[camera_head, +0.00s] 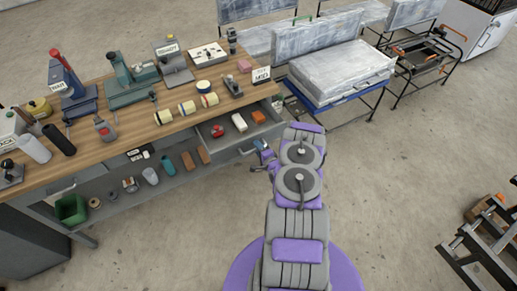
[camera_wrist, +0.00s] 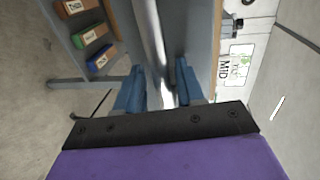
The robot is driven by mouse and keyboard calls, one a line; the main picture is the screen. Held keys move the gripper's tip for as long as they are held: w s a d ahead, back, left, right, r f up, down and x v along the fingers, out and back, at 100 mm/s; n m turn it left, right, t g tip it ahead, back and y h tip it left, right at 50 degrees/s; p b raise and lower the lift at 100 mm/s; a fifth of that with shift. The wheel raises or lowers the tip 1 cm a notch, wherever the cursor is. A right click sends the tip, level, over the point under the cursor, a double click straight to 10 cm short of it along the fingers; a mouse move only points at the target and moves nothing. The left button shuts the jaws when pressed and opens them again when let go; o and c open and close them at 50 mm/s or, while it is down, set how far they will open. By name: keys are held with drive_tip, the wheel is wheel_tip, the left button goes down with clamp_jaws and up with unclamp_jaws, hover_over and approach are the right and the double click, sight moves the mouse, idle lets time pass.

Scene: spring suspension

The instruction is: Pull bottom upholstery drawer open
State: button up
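The workbench (camera_head: 95,143) has a grey drawer (camera_head: 228,129) standing pulled out at its right end, with a red round item, a white box and an orange box inside. My gripper (camera_head: 259,157) is at the drawer's front right, by its handle. In the wrist view, my gripper's two blue fingers (camera_wrist: 160,88) are apart, one on each side of a silver bar (camera_wrist: 152,35), which looks like the handle. I cannot tell whether they press on it. Labels on the drawer front are not readable in the head view.
A lower shelf (camera_head: 165,190) holds several small items and a green bin (camera_head: 71,209). The benchtop carries tools, rolls and a MID sign (camera_head: 261,75). A blue cart with a wrapped cushion (camera_head: 340,72) stands behind right.

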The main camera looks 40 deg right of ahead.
drive_tip(key=shift+s, duration=0.15)
drive_tip(key=p+v, duration=0.3)
drive_tip(key=v, duration=1.4)
drive_tip(key=shift+p, duration=0.35)
